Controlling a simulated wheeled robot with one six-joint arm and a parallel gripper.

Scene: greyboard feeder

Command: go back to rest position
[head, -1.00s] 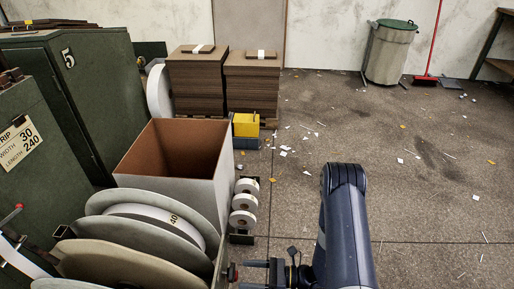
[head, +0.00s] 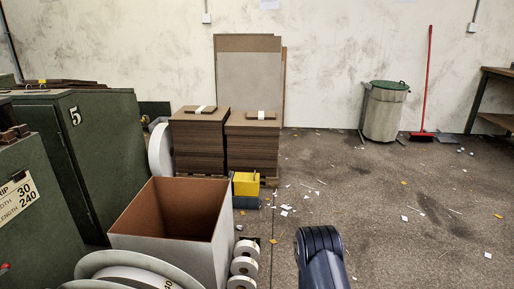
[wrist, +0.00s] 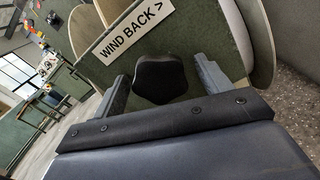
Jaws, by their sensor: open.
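My gripper (wrist: 160,72) is open in the wrist view, its two grey fingers spread apart. A black rounded knob (wrist: 160,80) shows between the fingers, in front of a green panel (wrist: 125,62). I cannot tell whether the fingers touch it. A white label (wrist: 136,31) reading "WIND BACK >" is on the panel above the knob. In the head view, only a dark link of my arm shows at the bottom; my gripper is out of that picture.
An open box (head: 222,255) stands left of my arm, with white rolls (head: 243,266) beside it and large reels (head: 85,268) in front. Cardboard stacks (head: 199,145) and a yellow block (head: 246,184) stand behind. The floor (head: 400,235) to the right is open, with scattered scraps.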

